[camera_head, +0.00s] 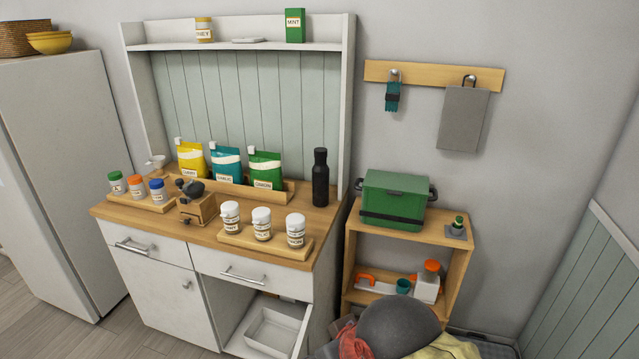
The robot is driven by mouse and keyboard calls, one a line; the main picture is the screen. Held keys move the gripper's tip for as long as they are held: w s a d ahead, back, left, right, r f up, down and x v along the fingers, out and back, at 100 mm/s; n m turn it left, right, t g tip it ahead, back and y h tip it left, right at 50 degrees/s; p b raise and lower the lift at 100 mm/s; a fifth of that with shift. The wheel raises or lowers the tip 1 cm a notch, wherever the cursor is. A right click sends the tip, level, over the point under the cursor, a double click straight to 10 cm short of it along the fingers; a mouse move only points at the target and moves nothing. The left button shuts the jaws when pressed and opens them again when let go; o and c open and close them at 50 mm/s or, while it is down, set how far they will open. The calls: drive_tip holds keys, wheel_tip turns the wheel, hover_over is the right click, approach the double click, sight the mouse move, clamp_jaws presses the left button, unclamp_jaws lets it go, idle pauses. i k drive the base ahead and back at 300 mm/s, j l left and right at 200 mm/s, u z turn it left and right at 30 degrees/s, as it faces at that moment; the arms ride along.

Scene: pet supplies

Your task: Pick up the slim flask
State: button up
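A slim black flask (320,180) stands upright at the right end of the wooden counter (215,228), close to the side panel of the shelf unit. It has a narrower neck and a dark cap. Its full height shows and nothing stands in front of it. My gripper is not in view.
A wooden tray (290,248) with three white-lidded jars lies in front of the flask. A rack (286,194) with yellow, blue and green pouches stands to its left.

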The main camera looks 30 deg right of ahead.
sight(321, 172)
drive_tip(key=i+l+z, duration=0.55)
drive_tip(key=i, duration=0.25)
drive_tip(key=i+l+z, duration=0.3)
drive_tip(key=i+j, duration=0.05)
drive_tip(key=i, duration=0.05)
